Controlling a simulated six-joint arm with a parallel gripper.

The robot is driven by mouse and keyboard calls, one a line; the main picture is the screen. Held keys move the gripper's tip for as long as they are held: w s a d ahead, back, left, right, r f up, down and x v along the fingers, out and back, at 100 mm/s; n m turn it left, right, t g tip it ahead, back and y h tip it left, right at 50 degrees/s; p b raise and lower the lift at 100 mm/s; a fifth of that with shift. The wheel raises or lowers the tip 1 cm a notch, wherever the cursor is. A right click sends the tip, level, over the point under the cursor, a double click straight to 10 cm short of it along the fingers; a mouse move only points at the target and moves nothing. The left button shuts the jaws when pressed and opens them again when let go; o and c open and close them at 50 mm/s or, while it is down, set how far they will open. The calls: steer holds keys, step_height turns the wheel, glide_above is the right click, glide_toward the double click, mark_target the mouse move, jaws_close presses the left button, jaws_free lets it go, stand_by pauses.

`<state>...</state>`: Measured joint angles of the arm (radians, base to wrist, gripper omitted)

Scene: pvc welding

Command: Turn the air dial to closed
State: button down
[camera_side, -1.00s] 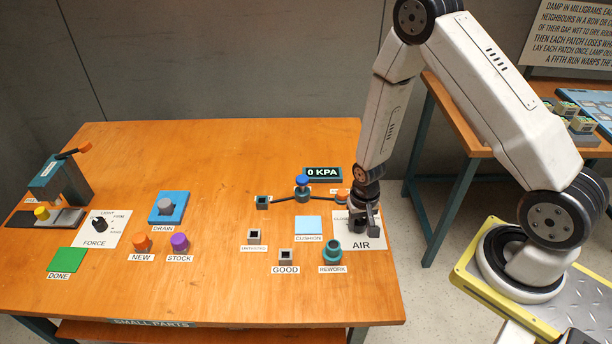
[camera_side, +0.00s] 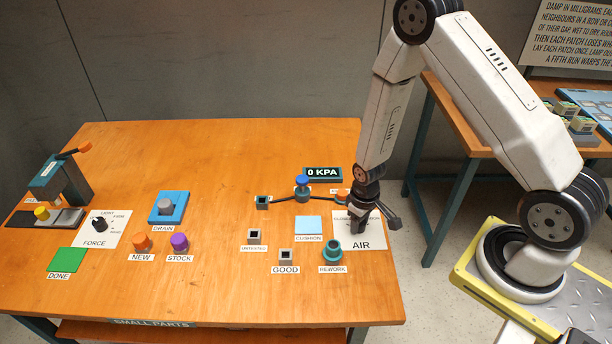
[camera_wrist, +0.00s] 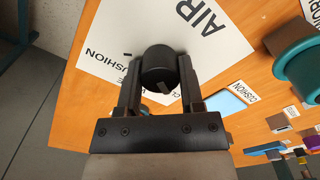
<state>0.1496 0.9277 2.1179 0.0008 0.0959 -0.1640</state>
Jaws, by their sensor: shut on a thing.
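The air dial (camera_wrist: 159,66) is a dark round knob on a white plate marked AIR (camera_side: 372,242) at the right end of the table. In the wrist view my gripper (camera_wrist: 160,80) has its two fingers on either side of the dial, shut on it. In the side view my gripper (camera_side: 361,222) points down over the plate and hides the dial. The plate's words CLOSED and CUSHION are partly covered, so the dial's setting cannot be read with certainty.
A display reading 0 KPA (camera_side: 323,174) stands behind, by a blue-topped fitting (camera_side: 302,188). A light blue cushion pad (camera_side: 308,225) and a teal REWORK cup (camera_side: 332,251) lie left of the plate. The table's right edge is close.

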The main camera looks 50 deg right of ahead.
steer(key=shift+c, duration=1.1)
jaws_free()
steer(key=shift+r, duration=0.25)
steer(key=shift+r, duration=3.7)
